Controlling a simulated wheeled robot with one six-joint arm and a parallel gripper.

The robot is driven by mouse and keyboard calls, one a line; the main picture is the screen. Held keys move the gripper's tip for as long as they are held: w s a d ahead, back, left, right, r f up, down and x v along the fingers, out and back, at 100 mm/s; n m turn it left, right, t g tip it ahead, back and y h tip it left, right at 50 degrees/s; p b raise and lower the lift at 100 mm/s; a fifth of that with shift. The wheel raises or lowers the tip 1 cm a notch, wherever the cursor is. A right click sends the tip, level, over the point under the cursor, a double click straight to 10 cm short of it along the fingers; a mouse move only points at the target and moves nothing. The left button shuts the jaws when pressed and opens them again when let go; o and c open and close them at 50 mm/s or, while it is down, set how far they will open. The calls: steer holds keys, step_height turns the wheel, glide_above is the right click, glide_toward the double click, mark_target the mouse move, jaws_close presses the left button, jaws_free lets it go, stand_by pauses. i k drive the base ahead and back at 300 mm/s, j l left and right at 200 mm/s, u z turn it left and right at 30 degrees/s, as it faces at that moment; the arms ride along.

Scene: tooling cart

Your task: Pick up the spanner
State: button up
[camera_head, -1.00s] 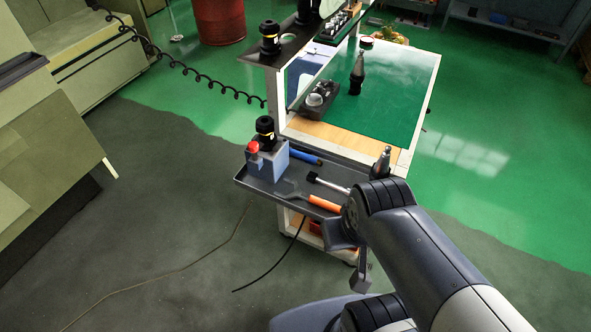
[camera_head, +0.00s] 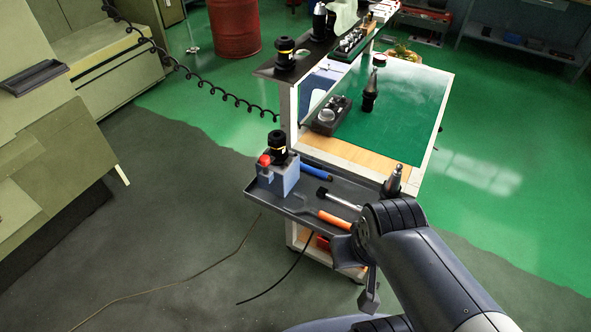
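An orange-handled tool with a flat grey head (camera_head: 334,219) lies on the dark tray at the cart's near end; it may be the spanner, but its head is too small to be sure. Beside it on the tray are a tool with a black head and silver shaft (camera_head: 340,199) and a blue-handled tool (camera_head: 316,173). My gripper (camera_head: 357,276) hangs at the tray's near right side, close to the orange handle's end but seemingly apart from it. My wrist hides part of the tray's right end. The finger opening is not clear.
A grey block (camera_head: 278,180) with a red knob and black holder stands on the tray's left. A tapered tool holder (camera_head: 393,181) stands at its right corner. The green-topped cart (camera_head: 400,110) and upper shelf (camera_head: 290,72) lie behind.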

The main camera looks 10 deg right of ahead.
mark_target(337, 223)
steer(key=i+j+z, duration=0.1)
steer(key=j+z, duration=1.1)
